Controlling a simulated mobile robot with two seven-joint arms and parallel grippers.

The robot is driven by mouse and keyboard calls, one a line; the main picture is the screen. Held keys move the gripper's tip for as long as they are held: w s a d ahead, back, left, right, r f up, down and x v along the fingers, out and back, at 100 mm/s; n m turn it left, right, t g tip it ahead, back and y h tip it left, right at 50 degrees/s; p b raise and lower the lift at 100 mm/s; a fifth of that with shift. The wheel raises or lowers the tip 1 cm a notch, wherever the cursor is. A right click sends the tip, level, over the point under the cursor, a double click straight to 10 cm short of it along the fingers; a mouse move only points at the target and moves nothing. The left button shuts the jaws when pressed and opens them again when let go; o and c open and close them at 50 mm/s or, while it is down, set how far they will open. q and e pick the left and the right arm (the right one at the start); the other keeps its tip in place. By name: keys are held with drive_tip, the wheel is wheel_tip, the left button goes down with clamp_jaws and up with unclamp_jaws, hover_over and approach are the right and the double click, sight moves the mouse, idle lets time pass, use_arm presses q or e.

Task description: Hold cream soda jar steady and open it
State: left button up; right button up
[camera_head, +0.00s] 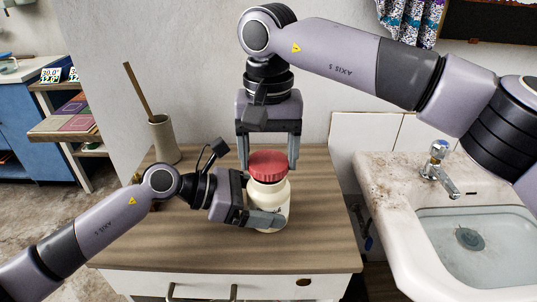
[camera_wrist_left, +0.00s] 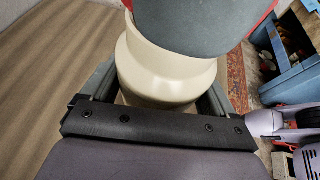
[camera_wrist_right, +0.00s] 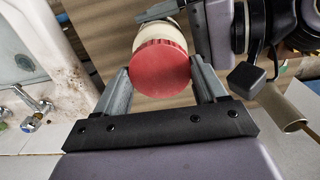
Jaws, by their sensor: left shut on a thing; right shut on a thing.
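The cream soda jar (camera_head: 271,205) is a cream-coloured jar standing upright on the wooden worktop, with a ridged red lid (camera_head: 268,166). My left gripper (camera_head: 273,208) comes in from the left and is shut on the jar's body, below the lid. The jar's pale body (camera_wrist_left: 165,72) sits between its fingers in the left wrist view, where a grey finger of my right gripper hides most of the lid. My right gripper (camera_head: 268,163) points down from above and is shut on the lid. The lid (camera_wrist_right: 160,70) sits between its two fingers in the right wrist view.
The wooden worktop (camera_head: 320,220) is clear around the jar. A tall beige holder (camera_head: 163,138) with a wooden stick stands at its back left. A stone washbasin (camera_head: 385,185) with a tap (camera_head: 440,168) is to the right. A plain wall rises behind.

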sight(269, 161)
drive_tip(key=shift+r, duration=2.05)
use_arm(q)
drive_tip(key=o, duration=1.8)
